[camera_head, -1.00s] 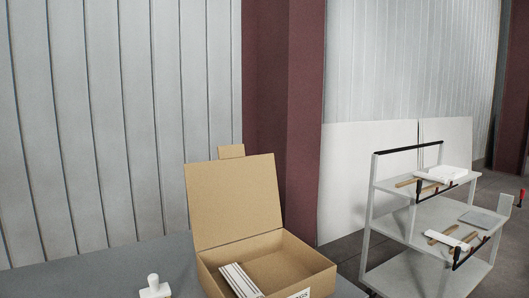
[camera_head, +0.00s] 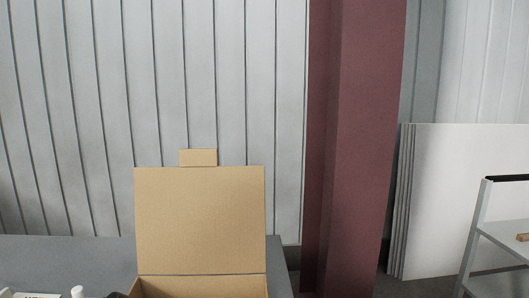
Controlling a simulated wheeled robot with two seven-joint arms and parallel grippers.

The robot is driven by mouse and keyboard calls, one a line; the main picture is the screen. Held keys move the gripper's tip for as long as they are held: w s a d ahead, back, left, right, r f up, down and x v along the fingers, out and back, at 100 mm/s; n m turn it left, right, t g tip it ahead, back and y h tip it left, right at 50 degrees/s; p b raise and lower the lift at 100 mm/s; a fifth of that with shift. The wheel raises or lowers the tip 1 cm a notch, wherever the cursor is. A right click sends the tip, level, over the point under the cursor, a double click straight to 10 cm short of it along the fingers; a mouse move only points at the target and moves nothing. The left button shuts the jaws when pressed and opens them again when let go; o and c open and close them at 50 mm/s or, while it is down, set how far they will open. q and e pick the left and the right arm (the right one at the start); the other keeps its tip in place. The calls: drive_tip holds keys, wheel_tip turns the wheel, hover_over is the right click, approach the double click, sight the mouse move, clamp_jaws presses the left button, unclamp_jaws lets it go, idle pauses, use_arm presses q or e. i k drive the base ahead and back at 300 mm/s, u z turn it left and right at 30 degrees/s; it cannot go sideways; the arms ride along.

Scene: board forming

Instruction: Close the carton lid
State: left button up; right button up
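The brown cardboard carton (camera_head: 201,287) stands on the grey table at the bottom of the head view, cut off by the lower edge. Its lid (camera_head: 200,220) stands upright at the back, with a small tuck flap (camera_head: 198,157) at its top edge. The carton is open; only the rear part of its inside shows, and its contents are out of view. A small dark shape at the bottom edge beside the carton's left corner is too little to identify. Neither gripper can be made out.
The grey table (camera_head: 75,258) holds a white knobbed object (camera_head: 77,292) and a flat white item (camera_head: 35,295) left of the carton. A dark red column (camera_head: 350,150) stands behind to the right. White panels (camera_head: 465,200) lean farther right, beside a grey cart (camera_head: 480,235).

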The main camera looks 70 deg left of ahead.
sight(199, 216)
drive_tip(key=i, duration=1.7)
drive_tip(key=u, duration=2.35)
drive_tip(key=i, duration=1.55)
drive_tip(key=u, duration=2.65)
